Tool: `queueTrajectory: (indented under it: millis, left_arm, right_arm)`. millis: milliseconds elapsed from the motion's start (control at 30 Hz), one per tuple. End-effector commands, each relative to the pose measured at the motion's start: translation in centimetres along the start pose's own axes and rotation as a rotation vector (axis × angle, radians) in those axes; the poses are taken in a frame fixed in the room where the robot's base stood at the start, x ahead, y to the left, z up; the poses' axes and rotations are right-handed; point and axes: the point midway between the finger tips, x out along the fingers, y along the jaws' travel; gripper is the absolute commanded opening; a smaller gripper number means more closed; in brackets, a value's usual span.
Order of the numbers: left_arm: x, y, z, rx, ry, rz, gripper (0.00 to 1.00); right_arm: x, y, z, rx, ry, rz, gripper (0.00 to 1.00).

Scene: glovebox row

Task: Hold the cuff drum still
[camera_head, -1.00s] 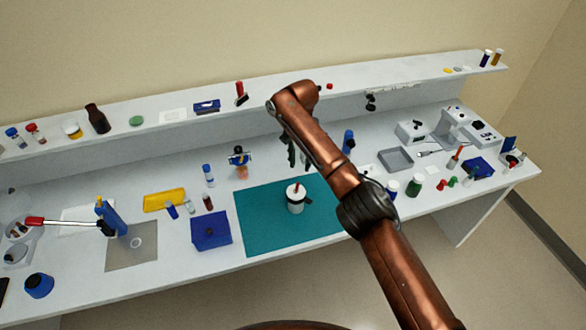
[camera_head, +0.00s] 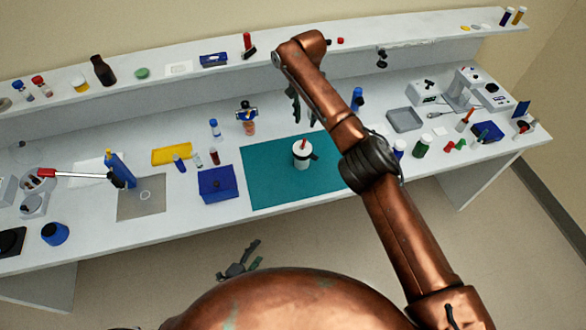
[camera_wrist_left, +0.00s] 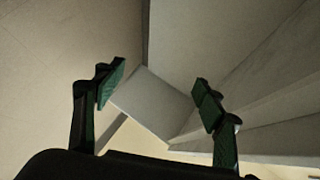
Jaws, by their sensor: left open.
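The likely cuff drum (camera_head: 302,155) is a small white upright cylinder with a red stub on top and a dark piece at its right side. It stands on the teal mat (camera_head: 262,180). My left gripper (camera_head: 240,264) is below the bench's front edge, over the floor, well apart from the drum. It also shows in the left wrist view (camera_wrist_left: 158,95), with its fingers wide apart and nothing between them. My right gripper (camera_head: 304,108) hangs behind and above the drum, not visibly touching it. My right arm partly hides it, so its opening is unclear.
A blue box (camera_head: 217,184) stands left of the mat, with a yellow block (camera_head: 171,154) behind it. A raised shelf (camera_head: 120,90) runs along the back. The left wrist view shows pale panels.

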Motion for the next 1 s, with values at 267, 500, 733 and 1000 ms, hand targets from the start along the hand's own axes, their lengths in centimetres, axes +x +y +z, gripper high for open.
queueTrajectory:
  millis: [267,500,733,1000]
  left_arm:
    - [0.7,-13.3,-8.9,0.48,0.187,-0.319,0.64]
    - [-1.9,-21.8,-16.6,0.835,0.272,-0.606,0.64]
    - [-2.8,-29.7,-19.9,0.938,0.259,-0.764,0.64]
    - [1.9,-39.6,-14.2,0.485,0.154,-0.648,0.64]
  right_arm:
    - [0.0,0.0,0.0,0.001,0.0,0.0,0.29]
    - [0.0,0.1,0.0,0.001,0.0,0.0,0.29]
    - [0.0,0.1,0.0,0.001,0.0,0.0,0.29]
    - [0.0,0.0,0.0,0.001,0.0,0.0,0.29]
